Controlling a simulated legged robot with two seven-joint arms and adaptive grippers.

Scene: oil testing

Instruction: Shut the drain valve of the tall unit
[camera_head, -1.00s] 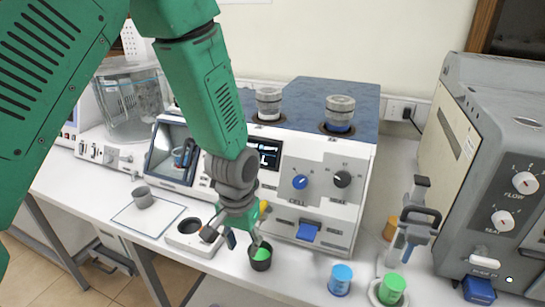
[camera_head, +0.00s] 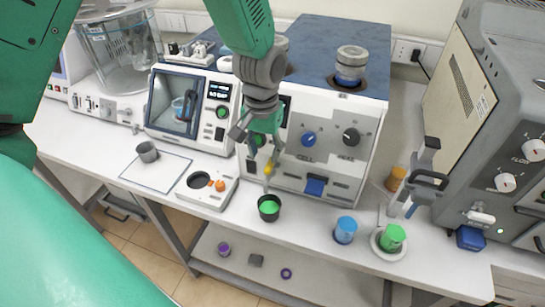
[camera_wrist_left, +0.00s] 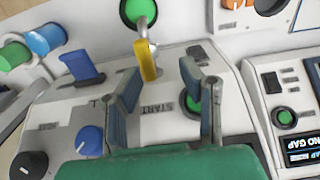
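The tall white unit with a blue top (camera_head: 325,125) stands mid-bench. Its drain valve has a yellow lever (camera_head: 268,169) low on the front, above a black cup with green contents (camera_head: 269,206). In the left wrist view the yellow lever (camera_wrist_left: 148,62) sits on a bent metal spout, with the green-filled cup (camera_wrist_left: 138,12) beyond it. My left gripper (camera_head: 258,147) is just above the lever in the head view. In the left wrist view the left gripper (camera_wrist_left: 167,95) has its fingers spread, with nothing between them. The lever lies ahead of the fingertips, apparently clear of them. My right gripper does not show.
A blue cup (camera_head: 345,229) and a green cup (camera_head: 392,238) stand right of the black cup. A low white device (camera_head: 206,190) with a round well is at its left. A blue switch (camera_head: 315,186) and knobs are on the unit's front. A grey unit (camera_head: 490,130) stands at right.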

